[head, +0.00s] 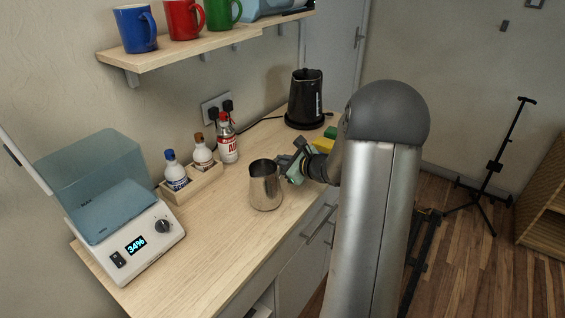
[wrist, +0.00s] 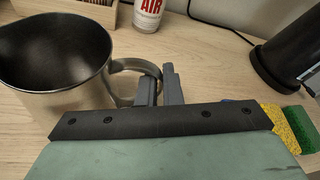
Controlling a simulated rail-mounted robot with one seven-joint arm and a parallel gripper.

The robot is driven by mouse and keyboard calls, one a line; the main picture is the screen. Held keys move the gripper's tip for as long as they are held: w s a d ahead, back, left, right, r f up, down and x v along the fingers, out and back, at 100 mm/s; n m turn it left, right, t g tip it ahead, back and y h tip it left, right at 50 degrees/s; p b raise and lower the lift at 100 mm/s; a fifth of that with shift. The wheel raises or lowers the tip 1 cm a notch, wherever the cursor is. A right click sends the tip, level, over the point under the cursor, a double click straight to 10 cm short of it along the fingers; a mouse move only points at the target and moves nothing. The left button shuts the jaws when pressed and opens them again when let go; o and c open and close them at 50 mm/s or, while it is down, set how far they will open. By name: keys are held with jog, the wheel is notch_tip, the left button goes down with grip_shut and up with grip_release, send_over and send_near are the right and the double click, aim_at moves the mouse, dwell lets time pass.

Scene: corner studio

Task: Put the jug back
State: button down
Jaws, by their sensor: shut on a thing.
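The steel jug (head: 265,188) is upright at the middle of the wooden counter, to the right of the bottles. In the wrist view the jug (wrist: 50,95) fills the left side, its dark open mouth facing up and its loop handle (wrist: 128,68) towards my fingers. My gripper (head: 283,166) reaches in from the right at the jug's handle side. In the wrist view the fingers of my gripper (wrist: 160,88) are shut on the handle. I cannot tell whether the jug's base touches the counter.
A wooden caddy (head: 196,183) of bottles is behind the jug. A black kettle (head: 305,98) and sponges (head: 323,144) are farther back. Mugs stand on a wall shelf (head: 185,47). The near counter is clear.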

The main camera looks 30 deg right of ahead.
jog(key=shift+f, duration=0.4)
jog(key=c, duration=1.6)
grip_release()
jog(key=b+v, duration=0.1)
jog(key=v, duration=1.1)
jog(key=s+a+f+n+g+y, duration=0.1)
jog(key=s+a+n+g, duration=0.3)
jog(key=a, duration=0.4)
jog(key=s+a+n+g+y, duration=0.1)
jog(key=s+a+n+g, duration=0.2)
jog(key=a+n, duration=0.5)
jog(key=s+a+f+n+g+y, duration=0.1)
jog(key=s+a+n+g, duration=0.25)
jog(key=a, duration=0.55)
jog(key=s+n+g+h, duration=0.1)
jog(key=s+n+h, duration=0.1)
jog(key=s+n, duration=0.2)
jog(key=s+f+n+h, duration=0.1)
jog(key=s+n+h, duration=0.1)
jog(key=n, duration=0.3)
jog(key=s+a+n+g+h, duration=0.1)
jog(key=s+n+h, duration=0.1)
jog(key=s+n, duration=0.2)
jog(key=shift+s+f+g+h, duration=0.2)
jog(key=shift+s+g+h, duration=0.15)
jog(key=shift+s, duration=0.5)
